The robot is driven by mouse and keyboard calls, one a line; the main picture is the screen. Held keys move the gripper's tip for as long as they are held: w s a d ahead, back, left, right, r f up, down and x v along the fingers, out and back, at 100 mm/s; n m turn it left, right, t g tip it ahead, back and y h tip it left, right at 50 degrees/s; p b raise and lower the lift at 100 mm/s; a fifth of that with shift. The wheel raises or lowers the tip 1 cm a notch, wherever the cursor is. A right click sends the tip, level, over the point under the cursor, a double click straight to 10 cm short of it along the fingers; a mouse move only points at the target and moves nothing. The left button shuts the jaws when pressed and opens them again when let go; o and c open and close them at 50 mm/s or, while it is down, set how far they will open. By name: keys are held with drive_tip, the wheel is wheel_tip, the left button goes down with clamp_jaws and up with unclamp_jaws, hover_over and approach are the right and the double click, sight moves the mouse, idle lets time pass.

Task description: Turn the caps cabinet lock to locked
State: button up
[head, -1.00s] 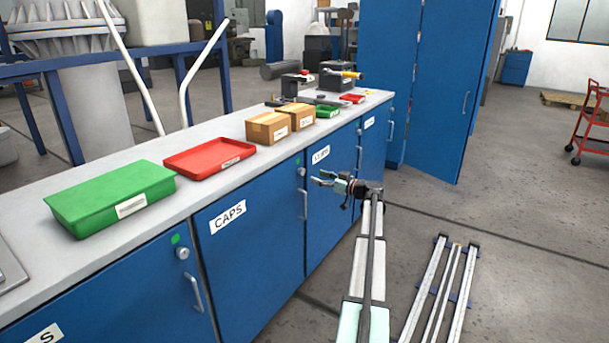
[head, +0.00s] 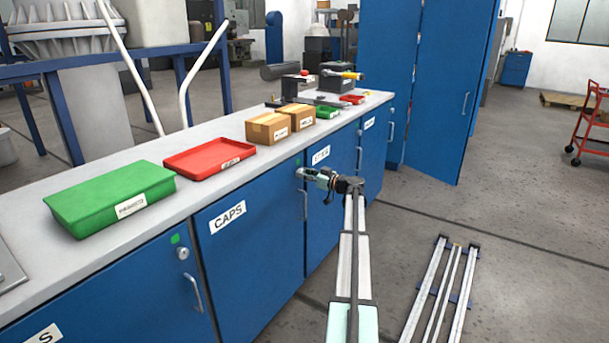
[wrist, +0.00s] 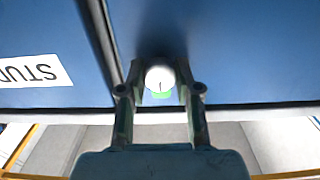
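The caps cabinet door (head: 243,262) is blue with a white CAPS label (head: 228,217). Its lock is a round pale knob (wrist: 160,78) near the door's upper edge, with a short dark upright mark on its face and a green patch (wrist: 162,95) beside it. My gripper (wrist: 160,73) is open, one finger on each side of the knob. A narrow gap seems to show at each side; whether a finger touches is unclear. In the head view my gripper (head: 310,173) is at the lock and partly covers it.
The STUD cabinet door (wrist: 35,72) is beside the caps door across a narrow seam. The caps door's handle (head: 304,205) is below the lock. The countertop (head: 215,185) above holds a green bin (head: 110,195), a red tray (head: 210,157) and cardboard boxes (head: 268,127).

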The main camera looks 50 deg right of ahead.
clamp_jaws()
drive_tip(key=shift+m, duration=0.4)
drive_tip(key=m, duration=0.2)
drive_tip(key=shift+m+b, duration=0.3)
drive_tip(key=m+p, duration=0.1)
drive_tip(key=m, duration=0.4)
drive_tip(key=shift+r, duration=0.1)
drive_tip(key=m+p, duration=0.2)
drive_tip(key=m, duration=0.3)
drive_tip(key=shift+a+r, duration=0.1)
drive_tip(key=m+p, duration=0.2)
drive_tip(key=m, duration=0.2)
drive_tip(key=shift+m, duration=0.3)
drive_tip(key=shift+p, duration=0.3)
